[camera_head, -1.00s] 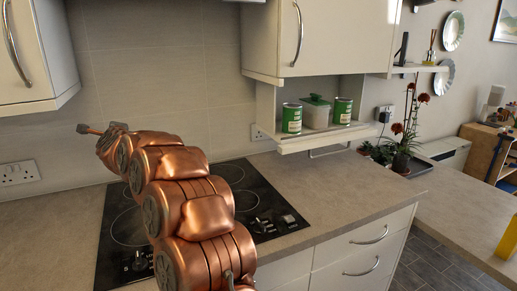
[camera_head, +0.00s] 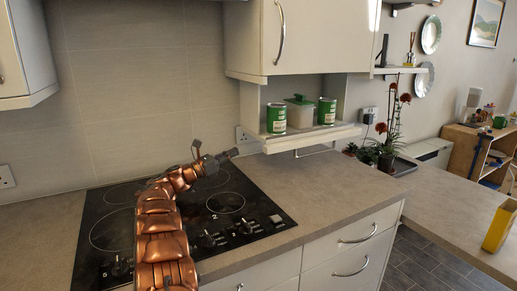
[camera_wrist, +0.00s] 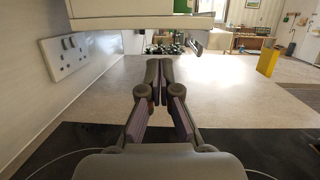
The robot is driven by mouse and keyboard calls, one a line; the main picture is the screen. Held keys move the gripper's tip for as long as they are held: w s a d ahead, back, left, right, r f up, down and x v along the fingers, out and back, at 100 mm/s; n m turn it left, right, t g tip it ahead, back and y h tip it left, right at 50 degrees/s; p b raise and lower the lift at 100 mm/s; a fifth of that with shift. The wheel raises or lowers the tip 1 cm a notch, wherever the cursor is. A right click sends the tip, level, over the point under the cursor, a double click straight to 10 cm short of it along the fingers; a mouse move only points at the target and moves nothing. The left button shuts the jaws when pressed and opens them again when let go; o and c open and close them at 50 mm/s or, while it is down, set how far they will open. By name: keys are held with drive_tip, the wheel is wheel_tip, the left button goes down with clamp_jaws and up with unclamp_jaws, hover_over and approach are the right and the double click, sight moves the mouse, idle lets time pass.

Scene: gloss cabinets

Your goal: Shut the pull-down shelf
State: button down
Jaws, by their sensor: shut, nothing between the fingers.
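The pull-down shelf (camera_head: 310,137) hangs lowered beneath the white wall cabinet (camera_head: 315,40) in the head view. It carries two green cans (camera_head: 276,118) (camera_head: 327,111) and a light container with a green lid (camera_head: 299,113). A thin bar handle (camera_head: 316,151) hangs under its front edge. My gripper (camera_head: 234,153) is left of the shelf, near its height, pointing right over the hob. In the wrist view my gripper's fingers (camera_wrist: 159,75) are together and empty. The shelf's pale underside (camera_wrist: 140,22) fills the top of that view, with the bar (camera_wrist: 198,46) ahead to the right.
The black hob (camera_head: 225,205) lies below my arm. A wall socket (camera_head: 242,135) is behind my gripper, and a larger socket plate (camera_wrist: 75,55) is at left in the wrist view. A potted plant (camera_head: 388,140) stands right of the shelf. The worktop (camera_head: 325,190) below the shelf is clear.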

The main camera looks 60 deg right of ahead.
drive_tip(key=s+d+r+m+g+p, duration=0.1)
drive_tip(key=s+d+p, duration=0.1)
drive_tip(key=s+d, duration=0.4)
drive_tip(key=shift+s+d+r+y+p, duration=0.15)
drive_tip(key=shift+d+r+y+p, duration=0.2)
drive_tip(key=shift+d, duration=0.85)
drive_tip(key=shift+r, duration=0.1)
